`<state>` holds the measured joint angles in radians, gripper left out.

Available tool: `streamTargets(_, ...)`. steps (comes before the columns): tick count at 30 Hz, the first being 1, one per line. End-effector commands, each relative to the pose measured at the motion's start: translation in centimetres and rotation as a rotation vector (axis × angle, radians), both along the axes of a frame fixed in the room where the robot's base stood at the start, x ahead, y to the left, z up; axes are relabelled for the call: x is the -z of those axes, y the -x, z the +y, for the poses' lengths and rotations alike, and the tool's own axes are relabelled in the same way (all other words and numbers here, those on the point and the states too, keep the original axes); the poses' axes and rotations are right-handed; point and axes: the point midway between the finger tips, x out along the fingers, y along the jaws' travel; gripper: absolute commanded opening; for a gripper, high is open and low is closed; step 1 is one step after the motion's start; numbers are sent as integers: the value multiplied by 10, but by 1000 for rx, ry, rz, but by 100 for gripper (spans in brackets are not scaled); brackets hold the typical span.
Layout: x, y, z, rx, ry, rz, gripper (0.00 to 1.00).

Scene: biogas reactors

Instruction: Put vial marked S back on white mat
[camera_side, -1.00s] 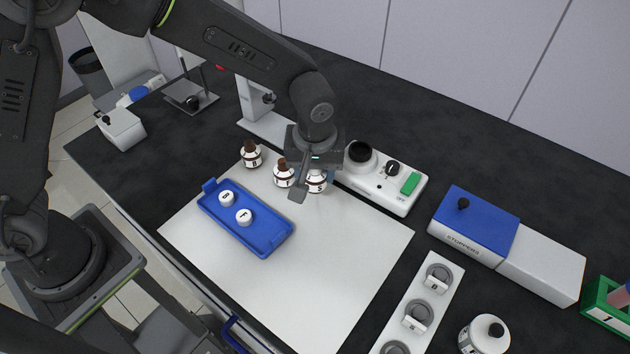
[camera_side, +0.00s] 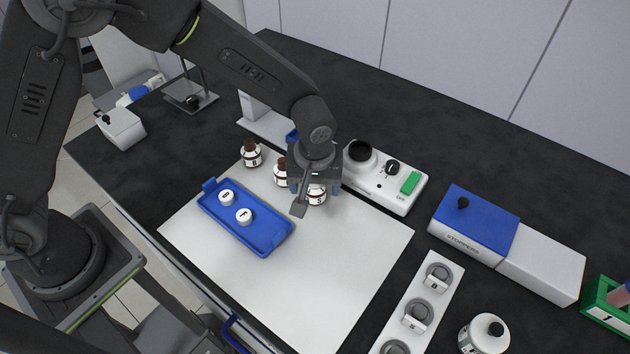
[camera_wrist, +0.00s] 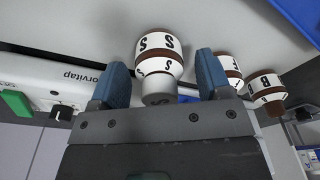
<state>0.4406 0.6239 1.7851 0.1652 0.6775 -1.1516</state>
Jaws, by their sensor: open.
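The vial marked S (camera_side: 317,197) has a white label with brown bands. It is at the back right of the white mat (camera_side: 320,260), apparently standing on it, its top hidden by my gripper in the side view. My gripper (camera_side: 316,190) is open around it, one blue finger on each side. In the wrist view the S vial (camera_wrist: 160,62) sits between the spread fingers (camera_wrist: 162,75), its grey top towards the palm, with a gap visible to each finger.
A brown-topped vial (camera_side: 282,176) stands close left of S, and vial B (camera_side: 252,155) farther left. A blue tray (camera_side: 272,238) with two white caps lies on the mat. A white stirrer with knob (camera_side: 385,178) stands close behind right. The mat's front right is clear.

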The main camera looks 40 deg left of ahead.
Motion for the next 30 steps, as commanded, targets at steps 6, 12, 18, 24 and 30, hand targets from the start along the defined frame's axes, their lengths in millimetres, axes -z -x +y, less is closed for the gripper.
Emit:
streamTargets(6, -1, 0, 0, 0, 1, -1, 71)
streamTargets(12, -23, 1, -2, 0, 3, -5, 71)
streamTargets(18, -65, 5, -5, 1, 3, -7, 71)
streamTargets(24, -102, 9, -7, 0, 2, -4, 71)
streamTargets(30, -120, 12, -8, 0, 1, -2, 71)
